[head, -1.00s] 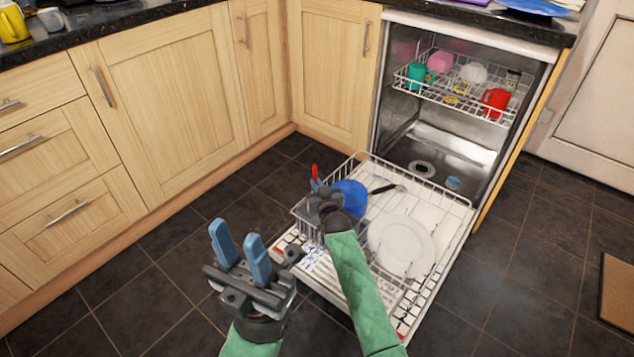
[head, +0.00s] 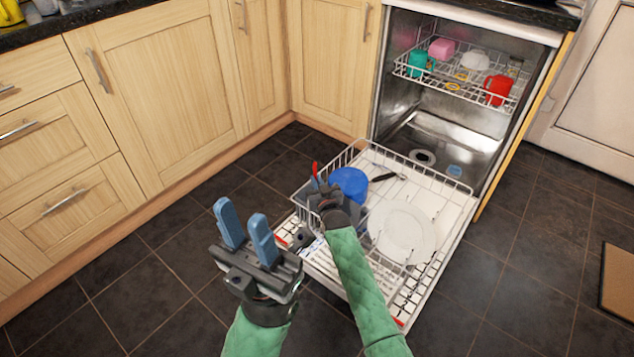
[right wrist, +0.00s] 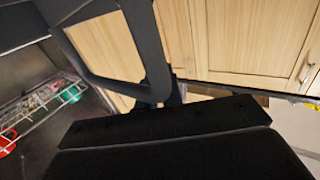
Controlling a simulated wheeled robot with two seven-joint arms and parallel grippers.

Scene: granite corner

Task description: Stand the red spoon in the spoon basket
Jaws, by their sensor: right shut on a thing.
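The red spoon (head: 315,168) shows as a short red end above my right gripper (head: 319,186) in the head view. That gripper is shut on it, over the left part of the pulled-out lower rack. The spoon's lower part is hidden. A grey basket (head: 302,212) is partly visible beneath and beside the right gripper, mostly covered by it. I cannot tell whether the spoon's end is inside the basket. My left gripper (head: 243,222) is open and empty, left of the rack above the floor. The right wrist view shows neither spoon nor basket clearly.
The lower dishwasher rack (head: 455,187) holds a blue bowl (head: 349,184), a white plate (head: 402,233) and a black-handled utensil (head: 385,177). The upper rack (head: 440,86) holds a red mug (head: 497,90) and other dishes. Cabinets (head: 150,85) stand at the left; the floor between is clear.

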